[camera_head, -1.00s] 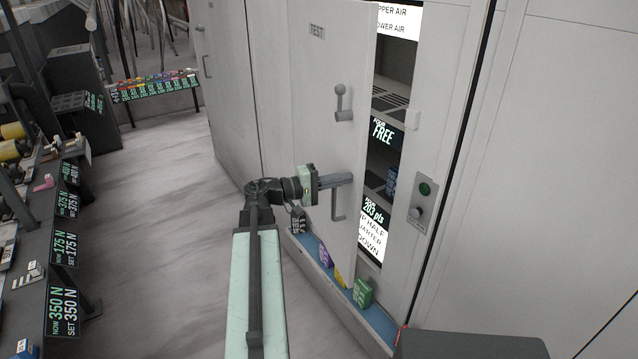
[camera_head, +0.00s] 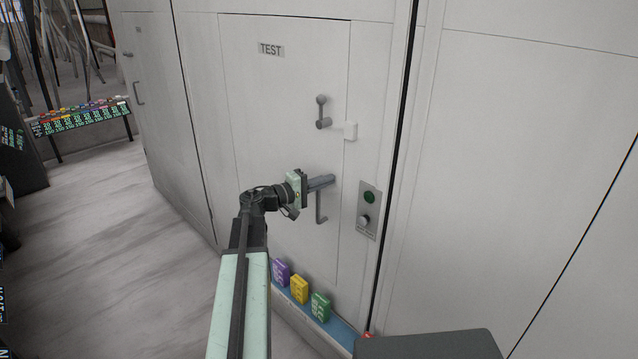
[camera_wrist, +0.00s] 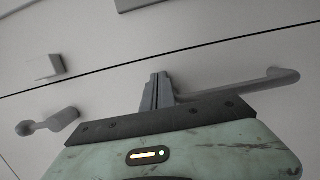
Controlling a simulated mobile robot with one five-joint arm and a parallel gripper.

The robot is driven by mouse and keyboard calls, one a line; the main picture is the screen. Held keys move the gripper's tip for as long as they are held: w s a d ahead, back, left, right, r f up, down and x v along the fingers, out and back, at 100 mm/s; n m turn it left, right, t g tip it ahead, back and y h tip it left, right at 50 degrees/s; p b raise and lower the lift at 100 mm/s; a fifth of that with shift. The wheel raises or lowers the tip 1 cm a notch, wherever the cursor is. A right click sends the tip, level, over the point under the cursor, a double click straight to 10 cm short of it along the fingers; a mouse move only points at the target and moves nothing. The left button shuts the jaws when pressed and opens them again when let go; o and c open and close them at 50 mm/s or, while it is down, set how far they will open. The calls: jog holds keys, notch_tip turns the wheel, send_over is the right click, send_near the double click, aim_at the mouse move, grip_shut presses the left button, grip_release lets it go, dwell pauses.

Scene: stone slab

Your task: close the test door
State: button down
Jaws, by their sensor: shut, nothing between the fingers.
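The test door (camera_head: 270,110) is a pale grey panel with a "TEST" label (camera_head: 271,49). In the head view it lies flush with the cabinet front, and no interior shows. A lever latch (camera_head: 322,112) sits on its upper right, beside a white catch block (camera_head: 350,131) on the frame; the lever points up, off the block. A bar handle (camera_head: 320,208) is lower on the door. My gripper (camera_head: 328,181) is shut and empty, its fingertips at the door face just above the handle. The wrist view also shows the shut fingers (camera_wrist: 157,92) and the handle (camera_wrist: 250,84).
A panel with a green button (camera_head: 369,197) and a knob is right of the door. Purple (camera_head: 281,272), yellow (camera_head: 299,289) and green (camera_head: 320,307) blocks stand on a blue ledge (camera_head: 338,328) below. Open floor lies left.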

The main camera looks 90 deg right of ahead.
jog(key=shift+s+d+r, duration=0.25)
jog(key=shift+s+r, duration=0.05)
jog(key=shift+r, duration=0.05)
jog(key=s+a+v, duration=0.1)
jog(key=a+v, duration=0.1)
jog(key=v, duration=1.2)
jog(key=shift+a+f, duration=0.35)
jog(key=shift+a, duration=0.1)
